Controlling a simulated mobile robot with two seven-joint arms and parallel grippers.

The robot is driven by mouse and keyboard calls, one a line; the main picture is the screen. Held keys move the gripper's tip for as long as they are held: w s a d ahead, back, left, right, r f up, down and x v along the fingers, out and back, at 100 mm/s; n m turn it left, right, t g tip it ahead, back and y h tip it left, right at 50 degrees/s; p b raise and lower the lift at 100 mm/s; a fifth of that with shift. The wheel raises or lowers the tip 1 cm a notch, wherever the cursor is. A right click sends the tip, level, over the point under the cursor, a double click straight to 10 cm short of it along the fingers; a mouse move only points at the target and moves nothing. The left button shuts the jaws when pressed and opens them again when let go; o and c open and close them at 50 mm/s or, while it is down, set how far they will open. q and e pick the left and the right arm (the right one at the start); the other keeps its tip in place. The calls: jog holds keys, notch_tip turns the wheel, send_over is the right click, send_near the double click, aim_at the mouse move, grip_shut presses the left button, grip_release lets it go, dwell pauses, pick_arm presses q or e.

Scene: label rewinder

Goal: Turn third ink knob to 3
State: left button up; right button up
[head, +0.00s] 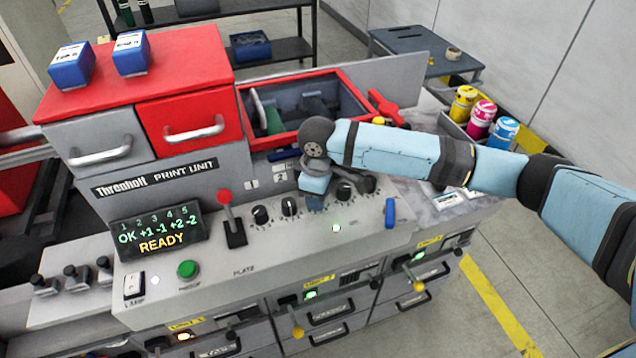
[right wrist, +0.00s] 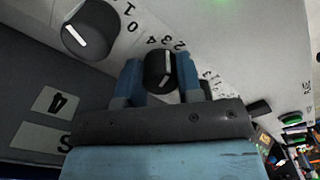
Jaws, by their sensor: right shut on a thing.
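A row of black ink knobs runs along the sloped grey panel (head: 262,262). The first knob (head: 260,215) and second knob (head: 290,206) show left of my right gripper (head: 314,202); others show to its right. The third knob is hidden under the gripper in the head view. In the right wrist view, the blue fingers of my right gripper (right wrist: 159,80) are shut on the third knob (right wrist: 158,68), one each side. Its white line points up toward small numerals; which one exactly is hard to tell. My left gripper is not in view.
The display (head: 157,232) reads OK, +1, -1, +2, -2 and READY. A neighbouring knob (right wrist: 90,27) sits close to the fingers. Ink bottles (head: 483,115) stand back right.

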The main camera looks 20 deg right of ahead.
jog(key=shift+r+n+p, duration=0.1)
jog(key=shift+n+p, duration=0.65)
jog(key=shift+n, duration=0.25)
jog(key=o, duration=0.7)
jog(key=shift+o, duration=1.1)
